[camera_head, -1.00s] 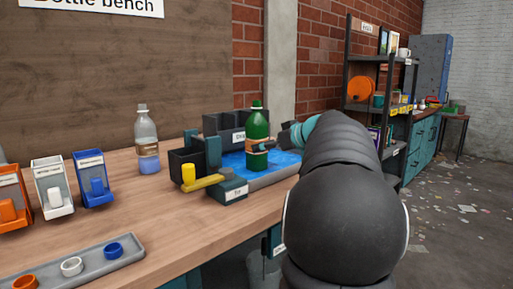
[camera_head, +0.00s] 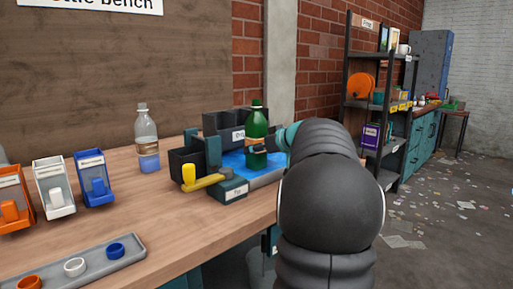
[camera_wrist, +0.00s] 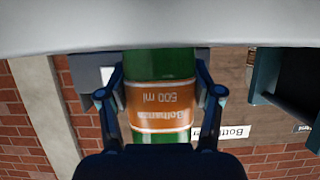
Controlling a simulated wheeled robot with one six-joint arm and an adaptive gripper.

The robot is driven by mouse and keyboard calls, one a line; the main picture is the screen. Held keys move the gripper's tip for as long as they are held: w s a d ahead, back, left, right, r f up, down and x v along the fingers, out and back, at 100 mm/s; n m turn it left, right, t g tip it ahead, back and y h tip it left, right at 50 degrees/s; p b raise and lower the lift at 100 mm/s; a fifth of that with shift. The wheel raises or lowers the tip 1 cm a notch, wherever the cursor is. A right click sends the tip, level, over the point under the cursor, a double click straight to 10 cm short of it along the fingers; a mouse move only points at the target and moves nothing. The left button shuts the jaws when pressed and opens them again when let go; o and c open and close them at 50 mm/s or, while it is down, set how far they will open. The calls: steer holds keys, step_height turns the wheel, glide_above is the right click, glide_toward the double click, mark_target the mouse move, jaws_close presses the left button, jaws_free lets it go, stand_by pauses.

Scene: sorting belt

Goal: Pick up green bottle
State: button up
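The green bottle (camera_head: 256,124) stands upright at the blue-lined tray at the back of the bench. Its orange label fills the middle of the wrist view (camera_wrist: 160,105), where it appears upside down. My gripper (camera_wrist: 162,85) has one dark finger on each side of the bottle at label height. Both fingers appear to touch its sides, so it looks shut on it. In the head view my arm hides most of my gripper, and only a dark part shows across the label. The bottle's top and base are out of the wrist view.
A clear bottle (camera_head: 147,145) with blue liquid stands to the left. A yellow-handled tool (camera_head: 203,182) and dark bins (camera_head: 224,122) are close by the tray (camera_head: 268,179). Orange, white and blue dispensers (camera_head: 94,181) and a ring tray (camera_head: 95,268) occupy the left bench.

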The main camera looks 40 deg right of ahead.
mark_target(263, 133)
steer(key=shift+c, duration=1)
steer(key=shift+r, duration=0.55)
step_height(263, 133, up, 3)
steer(key=shift+f, duration=0.1)
steer(key=s+d+r, duration=0.3)
steer(key=s+r, duration=0.7)
steer(key=s+d+r+p, duration=0.1)
steer(key=s+d+r, duration=0.2)
steer(key=s+r, duration=0.7)
steer(key=shift+d+r, duration=0.35)
steer(key=shift+r, duration=0.2)
